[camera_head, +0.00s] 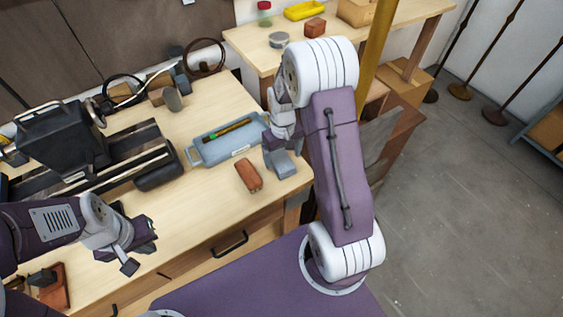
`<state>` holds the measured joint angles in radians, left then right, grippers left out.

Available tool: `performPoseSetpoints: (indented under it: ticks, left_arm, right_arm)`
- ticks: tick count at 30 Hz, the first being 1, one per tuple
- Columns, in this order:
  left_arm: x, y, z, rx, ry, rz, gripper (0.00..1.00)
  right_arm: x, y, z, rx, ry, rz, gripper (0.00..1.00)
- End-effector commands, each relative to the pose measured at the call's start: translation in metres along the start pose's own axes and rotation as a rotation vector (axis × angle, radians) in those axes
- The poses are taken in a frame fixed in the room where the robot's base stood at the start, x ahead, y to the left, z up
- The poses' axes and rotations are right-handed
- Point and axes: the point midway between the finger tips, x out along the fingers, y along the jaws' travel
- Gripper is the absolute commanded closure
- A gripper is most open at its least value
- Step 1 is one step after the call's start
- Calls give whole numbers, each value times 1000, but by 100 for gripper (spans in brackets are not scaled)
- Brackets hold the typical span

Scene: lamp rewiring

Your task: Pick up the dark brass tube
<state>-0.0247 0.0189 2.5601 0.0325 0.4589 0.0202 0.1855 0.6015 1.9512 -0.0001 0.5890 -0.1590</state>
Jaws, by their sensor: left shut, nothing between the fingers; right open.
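A thin dark brassy rod (233,128), which looks like the dark brass tube, lies in the blue-grey tray (196,153) on the bench. A small green piece (212,136) is at its left end. My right gripper (280,162) is open just right of the tray, near the bench's right edge. It is apart from the rod, and my arm partly hides its fingers. My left gripper (134,252) is shut and empty over the bench's front left, far from the tray.
A reddish-brown block (248,175) lies in front of the tray. A dark machine (62,140) fills the bench's left side. A gold pole (379,45) stands right of my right arm.

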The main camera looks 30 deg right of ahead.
Motion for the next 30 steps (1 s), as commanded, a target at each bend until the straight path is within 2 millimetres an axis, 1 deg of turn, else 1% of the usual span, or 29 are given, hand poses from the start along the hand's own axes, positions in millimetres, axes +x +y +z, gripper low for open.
performPoseSetpoints:
  ticks: [1, 4, 7, 12, 13, 14, 15, 17, 18, 19, 20, 26, 29, 30]
  left_arm:
    - [-2, 0, 0, 0, 0, 0, 100]
    - [-2, 0, 0, 0, 0, 0, 100]
    - [-2, 0, 0, 0, 0, 0, 100]
    - [-1, 0, 0, 0, 0, 0, 100]
    - [-1, 0, 0, 0, 0, 0, 100]
    - [-1, 0, 0, 0, 0, 0, 100]
    - [-1, 0, 0, 0, 0, 0, 100]
    - [-1, 0, 0, 0, 0, 0, 100]
    - [-1, 0, 0, 0, 0, 0, 100]
    - [-1, 0, 0, 0, 0, 0, 100]
    - [-1, 0, 0, 0, 0, 0, 100]
    - [-2, 0, 0, 0, 0, 0, 100]
    - [-2, 0, 0, 0, 0, 0, 100]
    - [-2, 0, 0, 0, 0, 0, 100]
  right_arm:
    - [9, 0, 2, 0, -6, -1, 13]
    - [24, 0, 1, 0, -3, -1, 13]
    - [30, 0, 0, 0, -1, 0, 13]
    - [30, 0, 0, 0, 0, 0, 13]
    - [30, 0, 0, 0, 0, 0, 18]
    - [30, 0, 0, 0, 0, 0, 27]
    - [30, 0, 0, 0, 0, 0, 38]
    - [30, 0, 0, 0, 0, 0, 54]
    - [30, 0, 0, 0, 0, 0, 66]
    - [30, 0, 0, 0, 0, 0, 74]
    - [30, 0, 0, 0, 0, 0, 78]
    - [29, 0, 0, 0, 1, 0, 79]
    - [18, 0, -1, 0, 4, 1, 79]
    - [9, 0, -1, 0, 6, 1, 79]
